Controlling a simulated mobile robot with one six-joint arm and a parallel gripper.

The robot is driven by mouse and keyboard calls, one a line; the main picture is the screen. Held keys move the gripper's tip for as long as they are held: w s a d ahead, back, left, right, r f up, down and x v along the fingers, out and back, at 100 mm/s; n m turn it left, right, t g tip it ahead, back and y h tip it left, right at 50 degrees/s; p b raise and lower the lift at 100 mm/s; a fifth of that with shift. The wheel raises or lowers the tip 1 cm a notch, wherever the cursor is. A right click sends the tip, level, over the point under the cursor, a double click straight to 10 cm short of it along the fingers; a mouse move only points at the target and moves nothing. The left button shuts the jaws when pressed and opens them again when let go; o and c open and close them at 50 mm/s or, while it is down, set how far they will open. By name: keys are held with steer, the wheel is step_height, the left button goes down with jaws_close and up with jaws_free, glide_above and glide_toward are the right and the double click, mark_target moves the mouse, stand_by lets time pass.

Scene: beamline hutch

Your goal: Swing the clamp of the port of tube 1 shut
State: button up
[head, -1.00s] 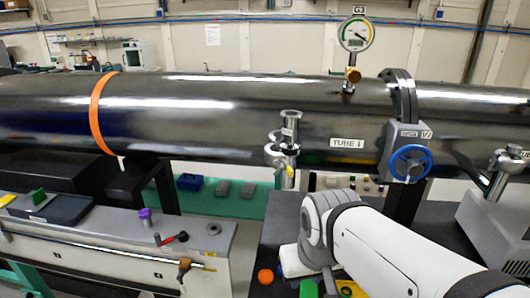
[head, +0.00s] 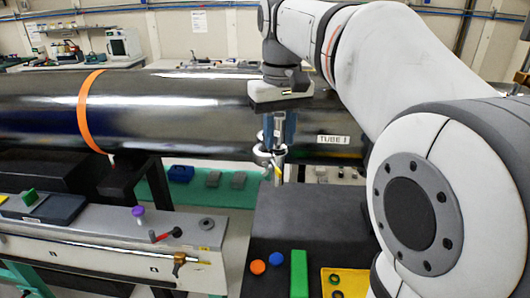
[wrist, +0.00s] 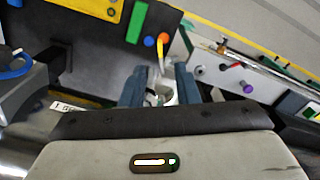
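The dark tube 1 (head: 200,115) runs across the head view, with its label (head: 333,139) right of the port. The port (head: 278,150) is a small metal fitting on the tube's near side. A silvery ring-like part of its clamp (head: 262,154) sticks out to the left, and a yellow piece (head: 277,170) shows below. My gripper (head: 279,138) points down over the port, fingers apart. In the wrist view my gripper (wrist: 160,78) is open, with the metal port (wrist: 164,94) between or just beyond its fingers and the yellow piece (wrist: 160,52) past it. Contact cannot be told.
A dark bench (head: 310,220) stands below, holding an orange disc (head: 257,267), a blue disc (head: 276,258), a green block (head: 299,272) and a yellow tray (head: 345,270). A grey bench (head: 110,245) with a purple knob (head: 138,211) is at left. My arm hides the tube's right part.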

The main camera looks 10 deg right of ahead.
mark_target(279, 170)
step_height(279, 170, down, 7)
steer(key=shift+f, duration=0.1)
steer(key=shift+c, duration=0.2)
jaws_close()
stand_by(0.3)
stand_by(0.3)
